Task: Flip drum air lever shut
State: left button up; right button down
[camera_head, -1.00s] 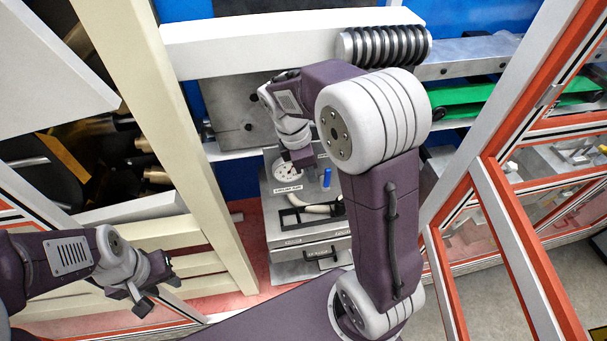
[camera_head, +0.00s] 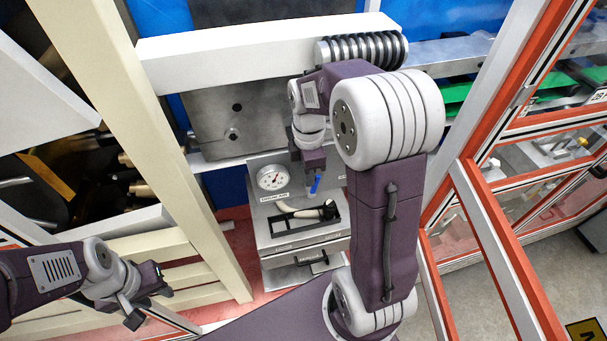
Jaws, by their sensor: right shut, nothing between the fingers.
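The drum air lever is a small blue handle (camera_head: 316,184) on the top of a grey control box (camera_head: 263,222). It stands up and leans slightly. The label on the box beside it (camera_head: 287,195) seems to read drum air. My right gripper (camera_head: 315,170) comes down from behind and is shut and empty, right at the upper end of the blue lever. Its fingertips are small and partly hidden, so I cannot tell whether they touch the lever. My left gripper (camera_head: 150,300) is at the lower left, far from the box, with its fingers apart and empty.
A round white gauge (camera_head: 272,177) sits left of the lever. A slot with a pale curved handle (camera_head: 297,210) lies in front of it. A cream post (camera_head: 150,140) stands left of the box, and an orange-edged frame (camera_head: 500,240) stands at the right.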

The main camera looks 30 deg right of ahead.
jog(key=shift+s+d+r+y, duration=0.1)
jog(key=shift+d+y, duration=0.2)
jog(key=shift+d, duration=0.3)
pick_arm(q)
jog(key=shift+r, duration=0.25)
pick_arm(e)
jog(key=shift+s+d+f, duration=0.15)
jog(key=shift+d, duration=0.4)
jog(key=shift+s+d+f, duration=0.15)
jog(key=shift+d+f, duration=0.05)
jog(key=shift+d, duration=0.4)
jog(key=shift+s+d+f, duration=0.15)
jog(key=shift+d, duration=0.4)
pick_arm(q)
jog(key=shift+r, duration=0.1)
